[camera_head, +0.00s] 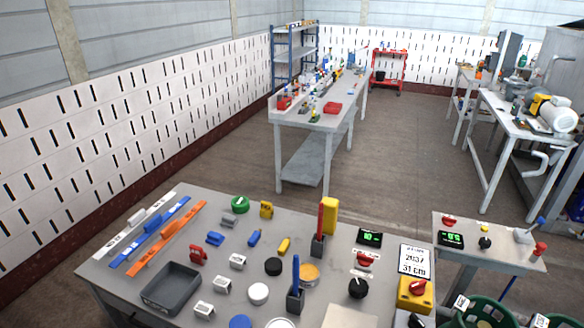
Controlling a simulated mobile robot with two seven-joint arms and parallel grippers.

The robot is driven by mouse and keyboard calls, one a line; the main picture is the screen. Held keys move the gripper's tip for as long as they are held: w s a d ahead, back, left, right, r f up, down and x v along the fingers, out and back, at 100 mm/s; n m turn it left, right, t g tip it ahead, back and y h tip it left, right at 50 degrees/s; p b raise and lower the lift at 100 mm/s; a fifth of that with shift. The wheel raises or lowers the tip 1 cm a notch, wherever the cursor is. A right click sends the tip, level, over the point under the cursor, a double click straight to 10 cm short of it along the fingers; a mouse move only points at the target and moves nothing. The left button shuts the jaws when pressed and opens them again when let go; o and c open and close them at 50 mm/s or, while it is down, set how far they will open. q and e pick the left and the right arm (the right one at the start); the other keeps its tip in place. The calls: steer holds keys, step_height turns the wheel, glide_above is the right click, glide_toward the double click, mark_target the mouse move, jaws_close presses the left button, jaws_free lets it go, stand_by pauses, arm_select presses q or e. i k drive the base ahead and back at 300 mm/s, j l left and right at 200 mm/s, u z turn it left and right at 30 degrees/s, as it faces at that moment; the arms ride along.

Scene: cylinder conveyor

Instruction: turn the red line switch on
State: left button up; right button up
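Several red controls are in view, and I cannot tell for certain which is the red line switch. A yellow box with a red rotary knob (417,287) sits at the near table's right edge. A smaller red knob (365,260) is on the same table, left of the white sign. The knobs' settings are too small to read. Neither of my grippers is in view, and nothing is seen touching these controls.
The near grey table (215,205) holds a grey tray (171,290), coloured bars, small blocks, discs and two upright levers. A sign (413,260) stands at its right edge. The side table (487,262) is close by. Green bins (490,312) are below right.

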mark_target(417, 288)
steer(key=z, duration=1.1)
